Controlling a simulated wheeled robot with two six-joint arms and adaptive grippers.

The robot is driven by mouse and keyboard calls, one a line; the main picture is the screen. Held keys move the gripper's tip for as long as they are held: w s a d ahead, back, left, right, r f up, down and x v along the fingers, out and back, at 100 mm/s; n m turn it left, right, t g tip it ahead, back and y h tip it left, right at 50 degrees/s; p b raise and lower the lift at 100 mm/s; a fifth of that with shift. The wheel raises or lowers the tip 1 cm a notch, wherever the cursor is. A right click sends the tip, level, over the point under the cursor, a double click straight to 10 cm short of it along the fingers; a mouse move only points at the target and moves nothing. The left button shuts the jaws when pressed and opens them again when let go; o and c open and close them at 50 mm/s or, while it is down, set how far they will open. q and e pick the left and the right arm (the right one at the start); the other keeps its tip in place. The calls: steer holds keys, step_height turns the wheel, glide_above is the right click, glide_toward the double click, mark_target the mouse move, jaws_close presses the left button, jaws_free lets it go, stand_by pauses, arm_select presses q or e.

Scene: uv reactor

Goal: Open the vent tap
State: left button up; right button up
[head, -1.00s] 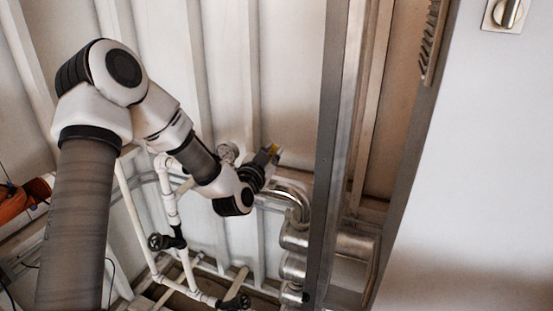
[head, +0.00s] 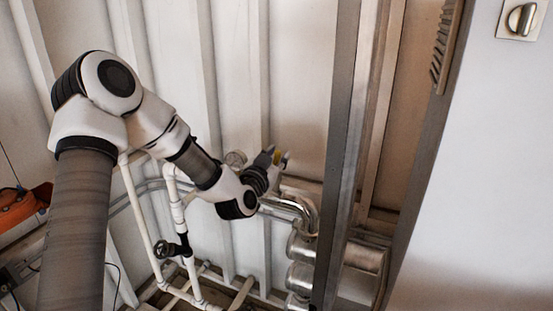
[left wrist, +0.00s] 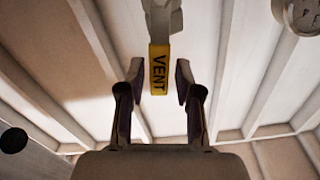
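The vent tap's yellow lever (left wrist: 159,70), with "VENT" in black letters, hangs from a grey stem at the top of the left wrist view. My left gripper (left wrist: 159,78) is open, with one finger on each side of the lever. Gaps show on both sides, so neither finger appears to touch it. In the head view, my left gripper (head: 273,158) is by the back wall, with a small bit of yellow (head: 278,156) at its tips. The tap's body is mostly hidden there. My right gripper is not in view.
White pipes with a black valve (head: 172,248) run below my arm. Shiny metal ducting (head: 305,215) and a grey upright post (head: 345,150) stand to the right of the gripper.

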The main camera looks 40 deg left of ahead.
arm_select(q)
steer(key=shift+w+f, duration=0.1)
steer(key=shift+f, duration=0.2)
steer(key=v, duration=1.2)
